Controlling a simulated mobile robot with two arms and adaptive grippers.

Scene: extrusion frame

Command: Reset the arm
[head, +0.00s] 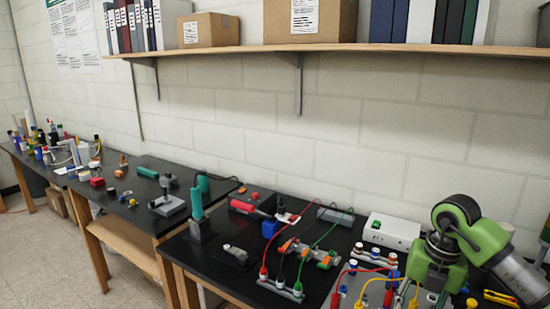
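My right arm, green and grey, comes in from the right edge and bends down over the near right end of the black bench (225,283). My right gripper (437,278) points down at the bottom edge, above or beside a board with coloured leads. Its fingertips are hard to make out, and I cannot tell whether it is open or shut. I see nothing clearly held in it. My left arm and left gripper are not in view.
Red, green and yellow leads (376,271) and a grey rail with orange clamps (309,253) lie close to my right gripper. A white box (391,231) stands behind. A green-handled tool (197,205) stands upright farther left. A shelf (350,47) runs above.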

